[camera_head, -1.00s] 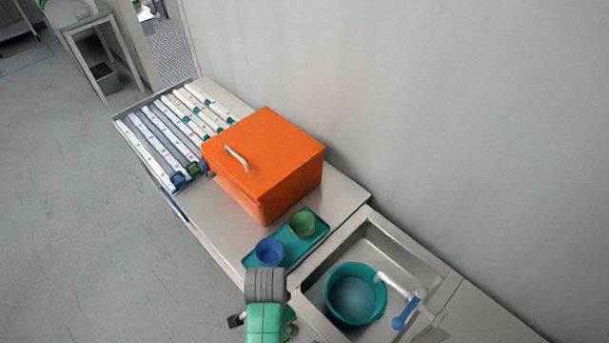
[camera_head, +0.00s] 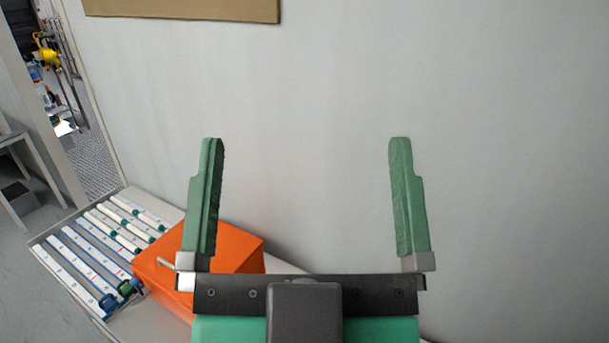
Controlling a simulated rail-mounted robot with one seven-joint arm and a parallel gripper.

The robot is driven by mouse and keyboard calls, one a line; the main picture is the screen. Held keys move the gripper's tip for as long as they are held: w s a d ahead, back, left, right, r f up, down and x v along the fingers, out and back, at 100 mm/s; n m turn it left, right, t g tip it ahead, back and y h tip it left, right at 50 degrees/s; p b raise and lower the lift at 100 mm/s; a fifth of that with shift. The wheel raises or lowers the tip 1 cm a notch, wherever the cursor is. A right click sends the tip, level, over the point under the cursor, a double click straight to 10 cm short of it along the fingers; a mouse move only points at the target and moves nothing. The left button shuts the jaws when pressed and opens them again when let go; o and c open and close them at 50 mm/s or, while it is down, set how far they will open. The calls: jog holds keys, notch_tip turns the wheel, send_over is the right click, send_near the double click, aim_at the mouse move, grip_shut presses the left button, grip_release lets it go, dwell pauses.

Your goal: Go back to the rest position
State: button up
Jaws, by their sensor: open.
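My gripper (camera_head: 305,150) is at the centre of the view, its two green fingers pointing up and spread wide apart. Nothing is between the fingers; only the grey wall shows there. The gripper's black crossbar and the green arm part below it fill the bottom middle and hide part of the counter. The gripper is apart from the objects on the counter, though its left finger overlaps the orange box in the picture.
The orange box (camera_head: 228,250) with a pale handle stands on the counter, lower left. A doorway is at far left, and a brown board (camera_head: 180,8) hangs on the wall (camera_head: 500,130).

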notch_tip(320, 180, up, 8)
jog(key=p, duration=0.7)
jog(key=shift+f+p, duration=0.2)
jog(key=shift+p, duration=0.1)
jog(key=shift+w+a, duration=0.1)
